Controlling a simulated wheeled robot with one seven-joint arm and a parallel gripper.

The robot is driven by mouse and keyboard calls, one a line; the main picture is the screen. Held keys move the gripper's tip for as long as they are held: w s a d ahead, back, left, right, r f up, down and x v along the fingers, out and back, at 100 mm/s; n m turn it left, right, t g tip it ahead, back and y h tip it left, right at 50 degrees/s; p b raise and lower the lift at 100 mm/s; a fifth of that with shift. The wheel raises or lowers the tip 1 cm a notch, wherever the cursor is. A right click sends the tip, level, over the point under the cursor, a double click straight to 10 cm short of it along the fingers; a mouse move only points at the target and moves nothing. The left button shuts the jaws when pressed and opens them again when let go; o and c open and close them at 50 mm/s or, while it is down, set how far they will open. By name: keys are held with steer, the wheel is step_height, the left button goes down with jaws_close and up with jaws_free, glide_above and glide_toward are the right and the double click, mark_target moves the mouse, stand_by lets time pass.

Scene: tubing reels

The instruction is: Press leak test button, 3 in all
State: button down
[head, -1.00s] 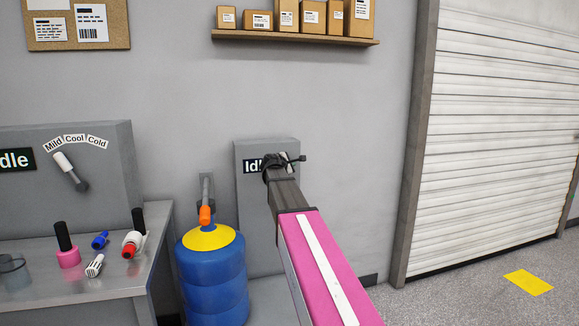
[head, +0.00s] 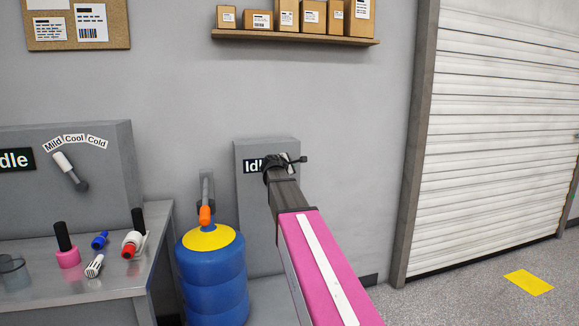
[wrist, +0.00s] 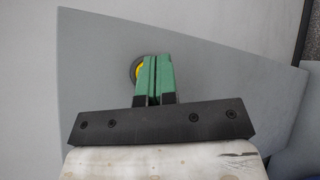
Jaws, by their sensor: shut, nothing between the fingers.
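A grey box unit (head: 252,200) stands against the wall with a label starting "Idl" (head: 250,166), the rest covered by my arm. In the wrist view a round yellow button with a dark ring (wrist: 138,69) sits on the unit's grey face (wrist: 220,75). My gripper (wrist: 155,58) is shut and empty, its green fingers in front of the button and covering its right part. I cannot tell whether the fingertips touch it. In the head view my arm hides the button and the fingers.
A blue drum with a yellow top (head: 212,270) stands left of my arm. Further left, a metal table (head: 120,285) bears several small fittings and a grey panel with a lever (head: 70,172). A shelf of boxes (head: 295,37) hangs above.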

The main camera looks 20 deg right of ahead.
steer(key=shift+s, duration=0.2)
steer(key=shift+s, duration=2.45)
steer(key=shift+s, duration=0.1)
stand_by(0.8)
steer(key=s, duration=0.4)
stand_by(0.4)
steer(key=shift+w, duration=0.15)
steer(key=w, duration=0.8)
steer(key=shift+w, duration=0.3)
steer(key=shift+w, duration=0.1)
stand_by(2.0)
steer(key=shift+w, duration=0.35)
